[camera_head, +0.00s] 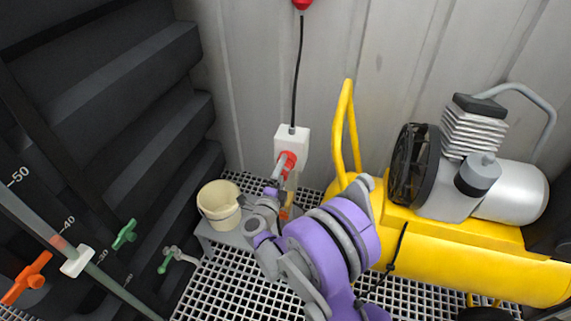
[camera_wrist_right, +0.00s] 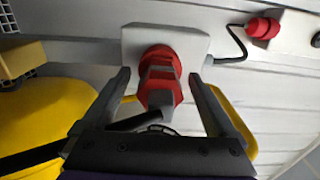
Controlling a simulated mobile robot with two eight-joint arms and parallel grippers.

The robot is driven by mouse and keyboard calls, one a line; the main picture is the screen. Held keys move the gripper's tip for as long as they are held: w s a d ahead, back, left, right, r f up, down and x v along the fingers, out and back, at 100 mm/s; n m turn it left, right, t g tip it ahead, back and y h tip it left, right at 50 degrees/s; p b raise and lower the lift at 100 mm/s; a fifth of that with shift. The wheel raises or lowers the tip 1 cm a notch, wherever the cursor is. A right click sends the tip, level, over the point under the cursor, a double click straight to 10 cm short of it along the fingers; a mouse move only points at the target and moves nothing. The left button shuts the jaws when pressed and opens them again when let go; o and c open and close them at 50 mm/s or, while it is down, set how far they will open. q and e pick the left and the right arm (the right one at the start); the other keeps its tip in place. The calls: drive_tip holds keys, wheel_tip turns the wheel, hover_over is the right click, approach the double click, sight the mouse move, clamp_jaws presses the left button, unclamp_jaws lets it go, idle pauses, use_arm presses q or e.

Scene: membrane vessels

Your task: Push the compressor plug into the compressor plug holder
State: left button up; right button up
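The compressor plug (camera_wrist_right: 160,92), red with grey parts, sits at the front of the holder in the right wrist view, with a dark cable trailing off its near end. The compressor plug holder (camera_head: 291,146) is a white box on the wall with a red socket; it also shows in the right wrist view (camera_wrist_right: 188,42). The plug lines up with the socket, but I cannot tell how deep it sits. My right gripper (camera_wrist_right: 158,75) is open, its dark fingers on either side of the plug with visible gaps. My left gripper is not in view.
A yellow compressor (camera_head: 450,255) with a yellow handle stands to the right. A cream bucket (camera_head: 219,206) stands on a grey step at the left. A black cable runs up the wall to a red fitting (camera_head: 302,4). Valves and a scaled tube are at the far left.

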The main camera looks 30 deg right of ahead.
clamp_jaws()
drive_tip(key=shift+a, duration=0.1)
idle(0.3)
drive_tip(key=shift+b+v, duration=0.3)
drive_tip(key=shift+v, duration=2.65)
